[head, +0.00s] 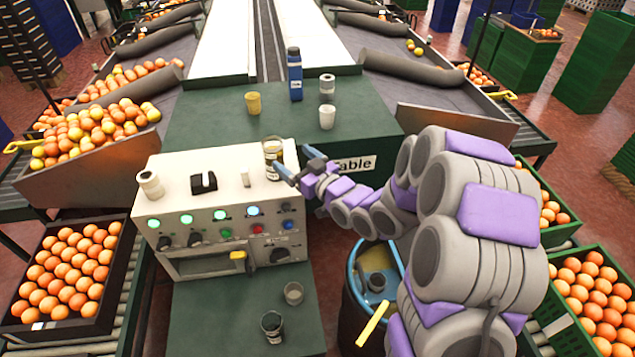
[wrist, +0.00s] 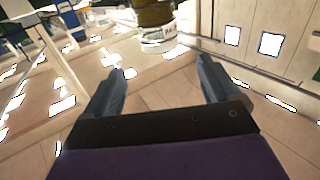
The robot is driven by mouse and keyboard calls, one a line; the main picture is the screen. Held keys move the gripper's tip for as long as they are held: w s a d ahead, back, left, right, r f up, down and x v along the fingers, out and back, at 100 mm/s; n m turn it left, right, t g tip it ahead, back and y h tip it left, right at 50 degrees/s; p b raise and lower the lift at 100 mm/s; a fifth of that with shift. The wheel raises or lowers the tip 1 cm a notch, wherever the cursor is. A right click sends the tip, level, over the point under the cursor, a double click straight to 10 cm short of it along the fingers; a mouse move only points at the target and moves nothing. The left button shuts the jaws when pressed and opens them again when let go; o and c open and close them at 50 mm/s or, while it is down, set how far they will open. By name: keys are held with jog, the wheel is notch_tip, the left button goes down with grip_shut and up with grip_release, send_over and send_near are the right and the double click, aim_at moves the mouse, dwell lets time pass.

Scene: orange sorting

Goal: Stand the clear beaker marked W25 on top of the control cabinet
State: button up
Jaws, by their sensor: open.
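The control cabinet (head: 215,215) is a cream box with lit buttons and knobs on its front. A clear glass vessel (head: 273,153) with a pale label stands upright at the back right of its top. A labelled vessel with olive contents (wrist: 155,12), probably the same one, shows at the top of the wrist view. Two more clear beakers (head: 293,292) (head: 271,326) stand on the green table in front of the cabinet. I cannot read W25 on any of them. My gripper (head: 300,165) is open and empty, just right of the vessel on the cabinet. Its fingers (wrist: 160,75) are apart, short of the vessel.
A white jar (head: 150,184), a black block (head: 203,182) and a small pale piece are also on the cabinet. A yellow cup (head: 253,103), blue bottle (head: 295,75) and white cups (head: 327,117) stand behind. A blue-rimmed barrel (head: 353,290) is below my arm.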

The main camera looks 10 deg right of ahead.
jog(key=s+d+f+m+g+h, duration=0.1)
jog(key=s+d+m+g+h, duration=0.1)
jog(key=s+d+g+h, duration=0.45)
jog(key=s+d+f+m+g+h, duration=0.1)
jog(key=s+d+g+h, duration=0.2)
jog(key=s, duration=0.7)
jog(key=s+r+m+g, duration=0.1)
jog(key=s+g, duration=0.2)
jog(key=s, duration=1.1)
jog(key=s+a+r+m+g, duration=0.1)
jog(key=s+g, duration=0.3)
jog(key=s, duration=1)
jog(key=shift+a+r+m, duration=0.2)
jog(key=shift+r+m, duration=0.5)
jog(key=shift+r, duration=0.05)
jog(key=shift+g, duration=0.25)
